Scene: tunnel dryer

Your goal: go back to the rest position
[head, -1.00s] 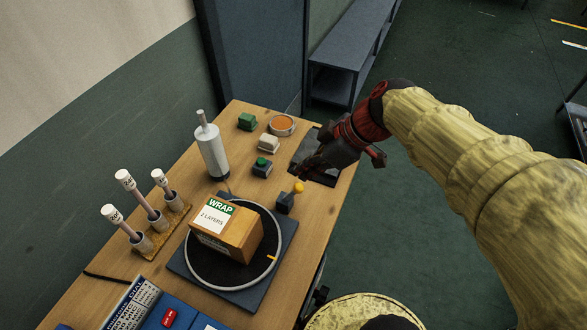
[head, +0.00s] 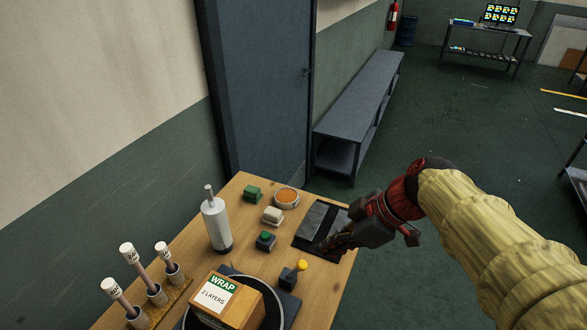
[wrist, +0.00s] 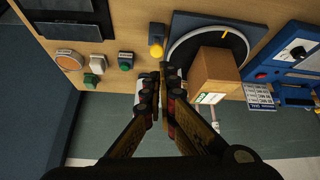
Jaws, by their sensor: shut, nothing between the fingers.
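My gripper (head: 335,243) is shut and empty above the right edge of the wooden table, over a dark mat with grey pads (head: 318,222) in the head view. In the wrist view its fingers (wrist: 162,75) are together in the middle. My arm reaches in from the right in a yellow sleeve. A brown box labelled WRAP (head: 226,300) sits on a round turntable (head: 275,307), cut off by the lower edge of the head view; the box also shows in the wrist view (wrist: 215,72). Nothing is seen in the fingers.
On the table are a white roll on a post (head: 216,228), a yellow-knobbed lever (head: 293,274), several small button boxes (head: 265,241), an orange-topped dish (head: 286,198) and tagged rods in holders (head: 154,285). A grey bench (head: 357,110) stands behind. Open floor lies to the right.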

